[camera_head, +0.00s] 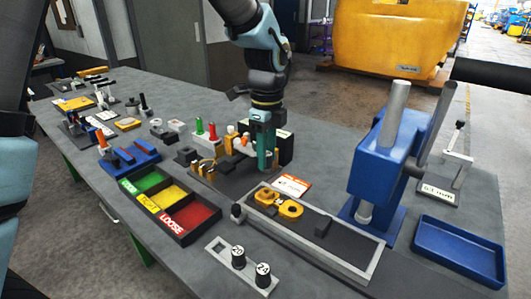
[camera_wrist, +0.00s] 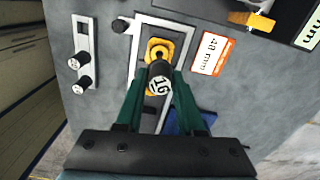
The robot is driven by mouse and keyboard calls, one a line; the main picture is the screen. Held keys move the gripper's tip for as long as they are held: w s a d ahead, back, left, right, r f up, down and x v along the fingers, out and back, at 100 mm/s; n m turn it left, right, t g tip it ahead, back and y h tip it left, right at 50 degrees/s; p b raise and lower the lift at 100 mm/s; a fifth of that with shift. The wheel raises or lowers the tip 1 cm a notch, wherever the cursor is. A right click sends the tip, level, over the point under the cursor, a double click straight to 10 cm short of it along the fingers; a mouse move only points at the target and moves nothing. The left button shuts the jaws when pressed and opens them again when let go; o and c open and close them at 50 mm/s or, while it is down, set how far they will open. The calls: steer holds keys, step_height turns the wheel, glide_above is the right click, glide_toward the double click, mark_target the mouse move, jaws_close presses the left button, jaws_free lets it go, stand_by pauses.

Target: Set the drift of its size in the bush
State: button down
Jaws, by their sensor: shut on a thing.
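My gripper (camera_head: 264,158) points down with its green fingers shut on a black-topped drift (camera_wrist: 160,82). The drift's white cap carries a number that looks like 16. The yellow casting (camera_head: 279,204) lies in the grey fixture (camera_head: 330,258); in the wrist view the casting (camera_wrist: 153,43) shows just beyond the drift. The drift hides part of the casting, so I cannot tell which bore lies under it or whether they touch. Two more drifts, marked 20 (camera_head: 238,257) and 24 (camera_head: 263,275), stand in a light rack (camera_head: 219,248).
A blue arbor press (camera_head: 376,165) stands right of the fixture, with a blue tray (camera_head: 460,250) beyond. A size card (camera_head: 292,185) lies behind the fixture. A three-colour sorting tray (camera_head: 180,236) is at left. Pegs and blocks (camera_head: 205,150) crowd the area behind my gripper.

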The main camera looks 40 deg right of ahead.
mark_target(267, 171)
steer(key=shift+f+b, duration=1.45)
steer(key=shift+f, duration=1.05)
steer(key=shift+p, duration=0.55)
steer(key=shift+f+b, duration=0.6)
steer(key=shift+f, duration=0.4)
stand_by(0.6)
steer(key=shift+c, duration=2.2)
jaws_free()
steer(key=shift+r, duration=0.1)
step_height(267, 171, up, 11)
steer(key=shift+f+b, duration=0.15)
steer(key=shift+b, duration=1.1)
